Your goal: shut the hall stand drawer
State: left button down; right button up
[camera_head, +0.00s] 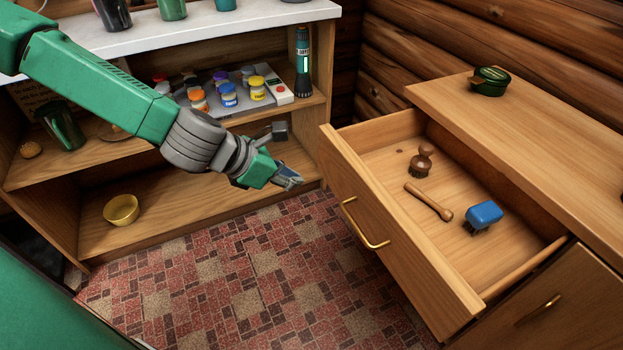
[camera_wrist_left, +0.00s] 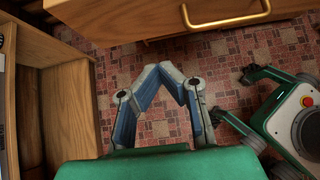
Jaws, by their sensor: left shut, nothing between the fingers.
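The hall stand drawer (camera_head: 395,235) is pulled well out of the wooden hall stand (camera_head: 540,130) at the right. Its brass handle (camera_head: 364,225) is on the front panel, and the handle also shows at the top of the left wrist view (camera_wrist_left: 226,18). In the drawer lie a dark brown brush (camera_head: 421,162), a wooden-handled tool (camera_head: 430,203) and a blue-backed brush (camera_head: 484,214). My left gripper (camera_head: 292,180) is shut and empty, in front of the drawer and apart from its front panel. My right gripper is not seen in the head view.
A shelf unit (camera_head: 200,216) at the left holds paint jars (camera_head: 229,95), a flashlight (camera_head: 303,62) and a yellow bowl (camera_head: 121,210). The tiled floor (camera_head: 250,260) before the drawer is clear.

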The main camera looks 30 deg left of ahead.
aim_at(346, 188)
pick_arm(q)
jog(key=b+x, duration=0.1)
jog(key=x, duration=0.2)
jog(key=r+b+x, duration=0.1)
jog(key=x, duration=0.3)
jog(key=w+d+b+x, duration=0.1)
jog(key=x, duration=0.2)
jog(key=shift+w+d, duration=0.45)
jog(key=shift+w, duration=0.2)
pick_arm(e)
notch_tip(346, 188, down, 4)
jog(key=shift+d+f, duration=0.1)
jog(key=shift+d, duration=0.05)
pick_arm(q)
jog(key=shift+d, duration=0.1)
